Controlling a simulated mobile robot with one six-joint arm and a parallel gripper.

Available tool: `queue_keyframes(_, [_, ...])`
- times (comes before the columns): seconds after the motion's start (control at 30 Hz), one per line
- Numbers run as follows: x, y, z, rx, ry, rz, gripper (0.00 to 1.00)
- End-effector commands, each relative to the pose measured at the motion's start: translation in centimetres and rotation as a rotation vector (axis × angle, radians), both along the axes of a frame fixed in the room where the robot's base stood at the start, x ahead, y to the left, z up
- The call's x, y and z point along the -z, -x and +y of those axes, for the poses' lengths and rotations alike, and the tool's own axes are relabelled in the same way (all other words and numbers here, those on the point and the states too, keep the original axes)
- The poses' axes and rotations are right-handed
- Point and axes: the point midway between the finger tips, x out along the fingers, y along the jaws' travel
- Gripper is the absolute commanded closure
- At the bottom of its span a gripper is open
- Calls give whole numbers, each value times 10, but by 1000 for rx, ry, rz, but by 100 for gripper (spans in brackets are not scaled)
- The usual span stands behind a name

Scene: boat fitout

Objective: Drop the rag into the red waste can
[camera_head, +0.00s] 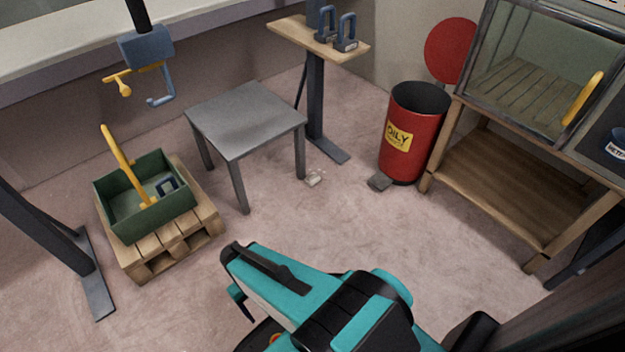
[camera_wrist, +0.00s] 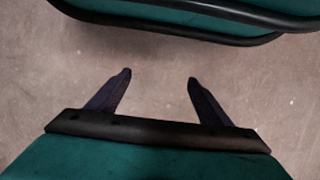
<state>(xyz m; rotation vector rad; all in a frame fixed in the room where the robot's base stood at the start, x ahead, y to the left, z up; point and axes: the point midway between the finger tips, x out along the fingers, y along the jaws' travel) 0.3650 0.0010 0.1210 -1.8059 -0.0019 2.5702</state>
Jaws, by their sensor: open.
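The red waste can (camera_head: 420,150) stands on the floor at the right, beside a wooden bench. It has a yellow label reading "OILY", and its top is open, showing a dark inside. A round red disc (camera_head: 452,50), perhaps its lid, is upright behind it.
A grey table (camera_head: 245,118) stands mid-floor. A green toolbox (camera_head: 115,213) with a yellow handle sits on a wooden pallet (camera_head: 175,248) at the left. A wooden bench (camera_head: 525,185) carries a glass-fronted cabinet at the right. The floor (camera_head: 400,235) before the can is clear.

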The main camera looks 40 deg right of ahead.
Motion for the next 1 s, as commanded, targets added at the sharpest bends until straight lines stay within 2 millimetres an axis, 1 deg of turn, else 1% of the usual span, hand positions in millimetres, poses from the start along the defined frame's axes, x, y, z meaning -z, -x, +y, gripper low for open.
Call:
queue_keyframes(0.03, [7,13,0,-1,0,20,27])
queue_keyframes(0.1, [14,27,0,-1,0,42,27])
queue_keyframes(0.2, [21,41,0,-1,0,64,27])
queue_keyframes(0.37, [25,51,0,0,0,78,27])
queue_keyframes(0.6, [26,51,0,0,-1,79,27])
queue_keyframes(0.63, [26,51,0,0,-1,79,29])
queue_keyframes(0.67, [26,51,0,0,-1,79,34])
queue_keyframes(0.8, [26,51,0,0,-1,78,58])
queue_keyframes(0.87, [25,51,0,0,-1,78,68])
queue_keyframes(1.0, [25,51,0,0,-1,78,69])
